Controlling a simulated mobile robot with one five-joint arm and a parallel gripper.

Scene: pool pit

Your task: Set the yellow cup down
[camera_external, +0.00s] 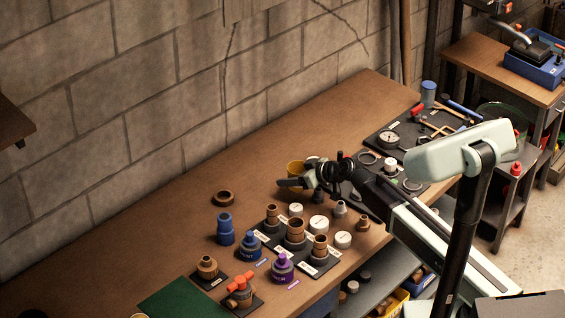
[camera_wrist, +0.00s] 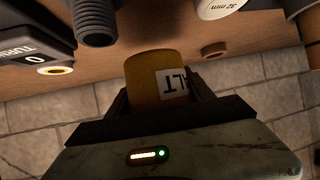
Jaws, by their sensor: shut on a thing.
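The yellow cup (camera_external: 294,167) is above the wooden workbench, toward its wall side, partly hidden behind my gripper (camera_external: 296,178). In the wrist view the cup (camera_wrist: 147,77) sits between the dark jaws of my gripper (camera_wrist: 155,103), which are shut on it. A white label with dark letters shows on its side, upside down in that view. I cannot tell whether the cup touches the bench.
A brown ring (camera_external: 223,198) lies on the bench to the left. Several pipe fittings, white caps and a blue threaded fitting (camera_external: 225,229) stand in front. A black tool board (camera_external: 378,144) lies to the right. The bench along the wall is clear.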

